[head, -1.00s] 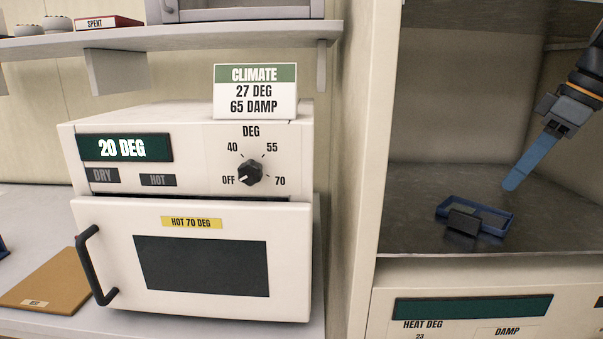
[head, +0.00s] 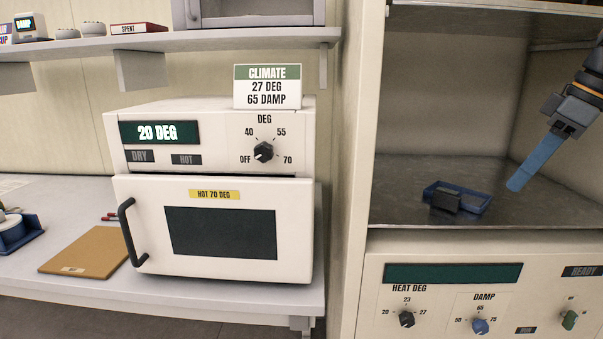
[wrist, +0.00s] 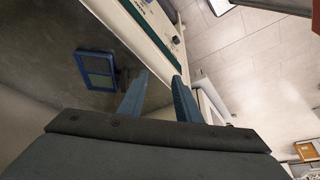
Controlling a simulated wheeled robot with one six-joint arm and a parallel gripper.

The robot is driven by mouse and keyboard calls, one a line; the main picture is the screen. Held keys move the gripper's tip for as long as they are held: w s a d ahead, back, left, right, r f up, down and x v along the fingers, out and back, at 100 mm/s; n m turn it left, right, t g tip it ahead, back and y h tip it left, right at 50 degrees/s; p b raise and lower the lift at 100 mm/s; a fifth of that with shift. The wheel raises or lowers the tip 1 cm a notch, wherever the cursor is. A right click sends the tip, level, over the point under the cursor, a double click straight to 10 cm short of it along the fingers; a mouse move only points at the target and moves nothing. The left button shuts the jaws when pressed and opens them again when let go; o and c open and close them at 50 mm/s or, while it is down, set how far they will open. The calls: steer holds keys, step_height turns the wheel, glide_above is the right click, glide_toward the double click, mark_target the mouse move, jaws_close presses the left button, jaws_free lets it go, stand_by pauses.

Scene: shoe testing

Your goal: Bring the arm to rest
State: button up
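My gripper (head: 516,186) shows at the right of the head view with its blue fingers pointing down and left, in front of the open chamber. In the wrist view its two fingers (wrist: 161,75) stand apart with nothing between them. A blue tray (head: 478,205) lies on the chamber floor, left of the fingertips and apart from them. A small dark block (head: 444,201) is at the tray's front left. The tray also shows in the wrist view (wrist: 80,60). The upper arm is cut off by the frame edge.
The chamber's front panel (head: 460,300) with knobs lies below the opening. A white oven (head: 150,230), door shut, stands on the bench to the left, with a climate card (head: 267,87) on top. A brown board (head: 85,252) lies left of it. A shelf (head: 200,42) runs above.

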steer(key=s+a+f+m+g+h, duration=0.1)
steer(key=s+a+f+m, duration=0.3)
steer(key=a+f, duration=0.6)
steer(key=s+a+f+m+g+h, duration=0.1)
steer(key=s+a+f+m, duration=0.3)
steer(key=a+f, duration=0.7)
step_height(320, 180, down, 7)
steer(key=shift+s+r+h, duration=0.1)
steer(key=shift+s+h, duration=0.25)
steer(key=shift+h, duration=0.05)
steer(key=shift+a, duration=0.1)
